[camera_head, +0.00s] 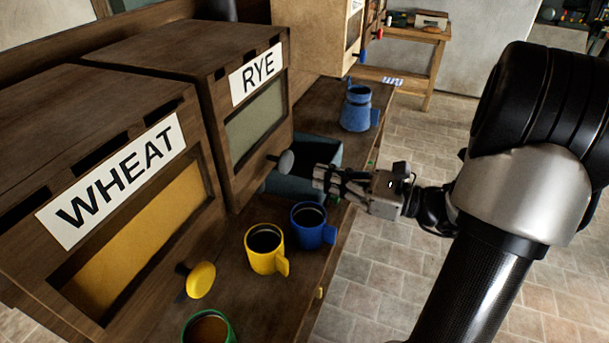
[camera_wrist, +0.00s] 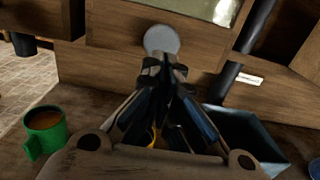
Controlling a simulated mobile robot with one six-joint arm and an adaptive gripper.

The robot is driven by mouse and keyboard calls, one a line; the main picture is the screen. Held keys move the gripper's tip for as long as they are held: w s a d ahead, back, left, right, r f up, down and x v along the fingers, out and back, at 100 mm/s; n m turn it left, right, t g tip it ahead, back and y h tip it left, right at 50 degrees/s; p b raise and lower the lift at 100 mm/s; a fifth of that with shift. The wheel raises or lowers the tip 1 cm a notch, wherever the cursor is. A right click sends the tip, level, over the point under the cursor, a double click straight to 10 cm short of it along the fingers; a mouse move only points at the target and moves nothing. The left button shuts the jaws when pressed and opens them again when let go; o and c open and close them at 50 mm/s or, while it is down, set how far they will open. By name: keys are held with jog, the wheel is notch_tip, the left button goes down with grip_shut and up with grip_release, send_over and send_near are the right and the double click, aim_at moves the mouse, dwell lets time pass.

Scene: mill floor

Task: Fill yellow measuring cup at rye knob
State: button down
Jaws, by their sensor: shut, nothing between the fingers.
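The wooden bin labelled RYE (camera_head: 257,72) has a round grey knob (camera_head: 286,162) low on its front. The knob also shows in the wrist view (camera_wrist: 162,38), just beyond my fingertips. My gripper (camera_head: 319,177) is shut and empty, pointing at the knob; I cannot tell whether it touches it. The yellow measuring cup (camera_head: 262,262) stands upright on the bench, in front of the bins, with its handle to the right. Its inside looks dark. In the wrist view only a sliver of yellow (camera_wrist: 152,136) shows behind my fingers.
A blue cup (camera_head: 312,236) stands close beside the yellow one. A green cup (camera_wrist: 45,140) with brown contents is near the WHEAT bin (camera_head: 110,183), which has a yellow knob (camera_head: 201,279). A blue-grey open box (camera_wrist: 245,135) and a blue jug (camera_head: 356,112) are farther along the bench.

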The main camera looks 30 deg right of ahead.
aim_at(290, 168)
jog(key=b+x, duration=0.1)
jog(key=x, duration=0.3)
jog(key=shift+w+a, duration=0.3)
